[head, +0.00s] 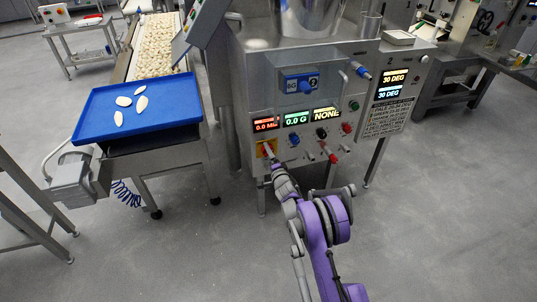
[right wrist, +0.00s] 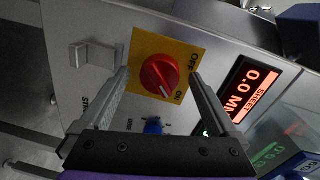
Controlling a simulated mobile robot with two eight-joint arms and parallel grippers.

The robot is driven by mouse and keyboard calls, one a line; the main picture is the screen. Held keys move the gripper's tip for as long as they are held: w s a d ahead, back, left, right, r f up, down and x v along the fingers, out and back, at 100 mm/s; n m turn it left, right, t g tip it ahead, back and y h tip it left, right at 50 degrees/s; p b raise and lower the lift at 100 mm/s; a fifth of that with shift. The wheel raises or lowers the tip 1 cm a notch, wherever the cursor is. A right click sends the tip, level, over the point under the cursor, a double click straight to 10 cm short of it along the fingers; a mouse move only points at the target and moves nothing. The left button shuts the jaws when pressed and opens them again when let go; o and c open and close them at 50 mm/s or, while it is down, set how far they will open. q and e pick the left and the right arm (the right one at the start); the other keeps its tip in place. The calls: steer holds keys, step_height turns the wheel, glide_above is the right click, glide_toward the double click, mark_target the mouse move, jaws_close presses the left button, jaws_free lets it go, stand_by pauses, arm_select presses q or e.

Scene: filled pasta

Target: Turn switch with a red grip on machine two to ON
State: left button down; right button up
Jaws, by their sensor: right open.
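The switch with a red grip (right wrist: 158,74) sits on a yellow plate (right wrist: 143,48) marked OFF and ON. A pale mark shows at the grip's lower edge; I cannot tell for sure which label it points to. In the head view the yellow plate (head: 261,152) is at the lower left of the front panel of machine two (head: 245,88), mostly behind my gripper. My right gripper (head: 269,155) is in front of the switch. In the right wrist view its open fingers (right wrist: 160,77) stand on both sides of the grip, with no clear contact visible. My left gripper is not in view.
Lit displays (head: 296,118), knobs and a blue-covered switch (head: 299,83) sit close by on the panel. A grey square handle (right wrist: 92,54) is left of the plate. A conveyor with a blue tray (head: 90,127) stands left. The floor in front is clear.

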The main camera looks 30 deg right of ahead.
steer(key=v, duration=1)
steer(key=shift+p, duration=0.4)
